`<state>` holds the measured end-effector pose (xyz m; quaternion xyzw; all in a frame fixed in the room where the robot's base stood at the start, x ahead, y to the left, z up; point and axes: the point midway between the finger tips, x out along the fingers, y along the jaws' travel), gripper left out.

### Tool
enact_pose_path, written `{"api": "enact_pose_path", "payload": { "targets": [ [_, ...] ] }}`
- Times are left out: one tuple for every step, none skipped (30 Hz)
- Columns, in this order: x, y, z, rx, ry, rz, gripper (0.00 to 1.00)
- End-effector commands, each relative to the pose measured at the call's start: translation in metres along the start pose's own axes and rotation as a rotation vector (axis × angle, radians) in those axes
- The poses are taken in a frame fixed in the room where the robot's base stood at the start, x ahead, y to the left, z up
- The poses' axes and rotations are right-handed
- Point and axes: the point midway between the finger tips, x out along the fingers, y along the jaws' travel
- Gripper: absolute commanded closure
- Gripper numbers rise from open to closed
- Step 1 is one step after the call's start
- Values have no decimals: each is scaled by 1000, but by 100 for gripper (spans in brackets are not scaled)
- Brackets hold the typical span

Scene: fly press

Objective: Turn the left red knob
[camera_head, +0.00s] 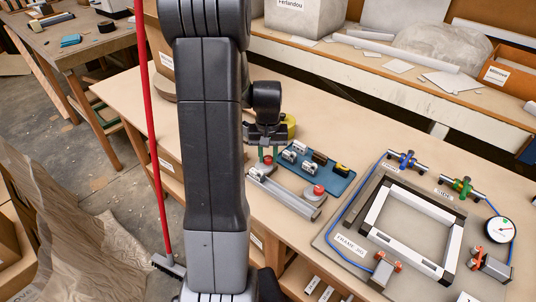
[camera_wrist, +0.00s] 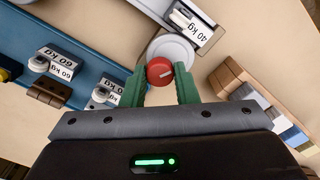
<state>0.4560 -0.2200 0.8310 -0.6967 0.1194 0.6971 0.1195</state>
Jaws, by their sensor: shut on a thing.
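The left red knob (camera_wrist: 159,71) sits on a round pale base (camera_wrist: 172,46) and has a light line across its top. My gripper (camera_wrist: 160,78) has its two green fingers on either side of this knob and is shut on it. In the head view the left red knob (camera_head: 267,159) is partly hidden by my gripper (camera_head: 267,154), which comes down from above. A second red knob (camera_head: 319,190) stands to the right at the other end of the grey metal bar (camera_head: 285,193), clear of my gripper.
A blue tray (camera_head: 334,182) with small weights lies just behind the bar. A yellow round thing (camera_head: 290,122) stands behind my gripper. To the right is a panel with a white-and-black frame (camera_head: 372,210), valves and a gauge (camera_head: 500,230). Wooden blocks (camera_wrist: 232,78) lie close by.

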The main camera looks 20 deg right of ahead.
Motion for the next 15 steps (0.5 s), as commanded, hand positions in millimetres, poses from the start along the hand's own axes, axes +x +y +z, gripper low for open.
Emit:
{"api": "enact_pose_path", "payload": {
  "targets": [
    [-1,0,0,-42,2,0,96],
    [-1,0,0,-69,2,0,96],
    [-1,0,0,-105,2,0,96],
    [-1,0,0,-132,2,0,96],
    [-1,0,0,-158,2,0,96],
    [-1,0,0,-191,2,0,96],
    [-1,0,0,-215,2,1,96],
    [-1,0,0,-238,2,1,96],
    [-1,0,0,-267,2,1,96],
    [-1,0,-1,-289,2,1,96],
    [-1,0,-1,-309,2,1,96],
    [-1,0,-1,-334,2,1,96],
    [-1,0,-1,-352,2,1,96],
    [-1,0,-1,-368,2,1,96],
    [-1,0,-1,-388,2,1,96]
  ]
}}
